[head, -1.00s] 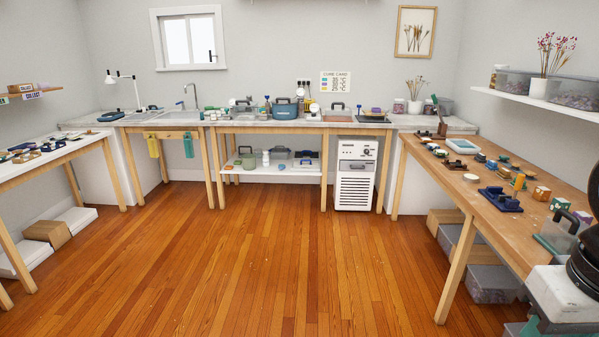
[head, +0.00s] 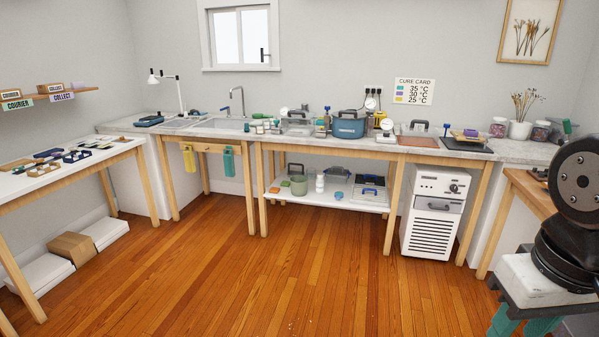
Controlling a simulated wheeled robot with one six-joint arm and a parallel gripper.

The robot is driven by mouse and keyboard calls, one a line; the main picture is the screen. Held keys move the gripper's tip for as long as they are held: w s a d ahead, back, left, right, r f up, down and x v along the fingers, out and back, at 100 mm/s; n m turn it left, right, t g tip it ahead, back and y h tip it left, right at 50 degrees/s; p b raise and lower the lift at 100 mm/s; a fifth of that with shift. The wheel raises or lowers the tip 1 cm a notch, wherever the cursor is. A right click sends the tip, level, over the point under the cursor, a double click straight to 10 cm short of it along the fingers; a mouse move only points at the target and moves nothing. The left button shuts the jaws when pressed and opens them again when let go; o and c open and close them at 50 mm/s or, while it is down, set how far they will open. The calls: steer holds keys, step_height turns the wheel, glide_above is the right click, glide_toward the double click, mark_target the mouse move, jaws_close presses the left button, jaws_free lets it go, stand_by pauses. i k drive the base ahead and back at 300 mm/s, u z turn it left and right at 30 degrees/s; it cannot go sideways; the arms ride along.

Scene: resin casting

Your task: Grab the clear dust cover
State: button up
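Several see-through covers or boxes with handles show, and I cannot tell for sure which is the clear dust cover. One clear cover with a dark handle (head: 298,126) stands on the back bench, left of the blue pot. Another handled cover (head: 419,129) stands on the bench above the white cooler. A clear box with a handle (head: 370,192) sits on the lower shelf. My gripper is out of view; only dark links of my arm show at the right edge.
The back bench (head: 468,150) holds a sink, a blue pot (head: 348,125) and small items. A white cooler (head: 434,212) stands under it. A white table (head: 75,172) is at left, a wooden table (head: 530,192) at right. The wooden floor (head: 270,285) between is clear.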

mark_target(412, 134)
steer(key=u, duration=0.1)
steer(key=i, duration=3.6)
steer(key=z, duration=1.1)
steer(key=k, duration=0.55)
steer(key=u, duration=0.55)
steer(key=i, duration=1.35)
steer(key=z, duration=0.2)
